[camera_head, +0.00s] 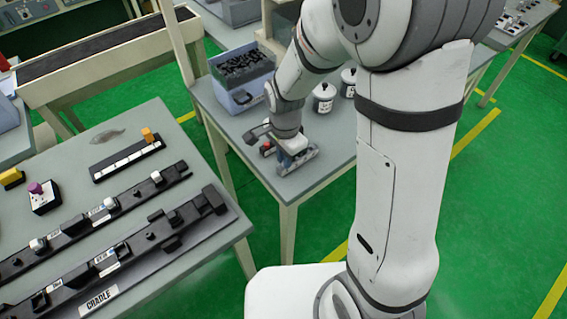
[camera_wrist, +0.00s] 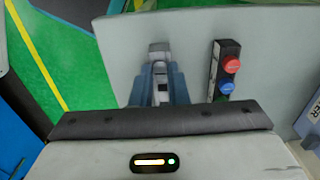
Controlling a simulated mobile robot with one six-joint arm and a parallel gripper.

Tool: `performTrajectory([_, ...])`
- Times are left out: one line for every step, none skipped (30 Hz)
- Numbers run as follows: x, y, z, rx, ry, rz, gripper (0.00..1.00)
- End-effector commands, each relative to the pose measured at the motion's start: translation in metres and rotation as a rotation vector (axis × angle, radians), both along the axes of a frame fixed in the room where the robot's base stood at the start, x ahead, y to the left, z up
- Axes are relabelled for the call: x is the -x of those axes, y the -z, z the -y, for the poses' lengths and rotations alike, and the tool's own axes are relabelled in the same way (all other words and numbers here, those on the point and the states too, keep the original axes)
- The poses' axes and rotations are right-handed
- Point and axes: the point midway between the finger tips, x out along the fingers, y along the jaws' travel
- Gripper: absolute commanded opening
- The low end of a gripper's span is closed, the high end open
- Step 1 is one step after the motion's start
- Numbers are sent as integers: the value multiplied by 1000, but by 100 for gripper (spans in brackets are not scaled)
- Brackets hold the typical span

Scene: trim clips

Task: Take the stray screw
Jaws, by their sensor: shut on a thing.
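My gripper (camera_head: 298,160) is low over the small grey table at the middle, close to its near edge. In the wrist view my gripper (camera_wrist: 160,72) shows as two blue-grey fingers pointing down at the tabletop, close together. No other loose screw can be made out on the tabletop around the fingers.
A button box with a red button (camera_wrist: 231,65) and a blue one stands right beside my gripper. On the same table (camera_head: 335,150) are a blue bin (camera_head: 243,97) of black parts and two white jars (camera_head: 324,98). The left bench holds a black cradle (camera_head: 150,245).

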Motion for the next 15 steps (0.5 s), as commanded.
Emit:
performTrajectory([0,-5,0,-1,0,1,0])
performTrajectory([0,-6,0,-1,0,1,0])
performTrajectory([0,-8,0,-1,0,1,0])
performTrajectory([0,-10,0,-1,0,1,0])
performTrajectory([0,-11,0,-1,0,1,0])
performTrajectory([0,-13,0,-1,0,1,0])
performTrajectory([0,-15,0,-1,0,1,0])
performTrajectory([0,-16,0,-1,0,1,0])
performTrajectory([0,-18,0,-1,0,1,0])
performTrajectory([0,-20,0,-1,0,1,0])
performTrajectory([0,-21,0,-1,0,1,0])
performTrajectory([0,-23,0,-1,0,1,0])
performTrajectory([0,-25,0,-1,0,1,0])
performTrajectory([0,-26,0,-1,0,1,0])
performTrajectory([0,-28,0,-1,0,1,0])
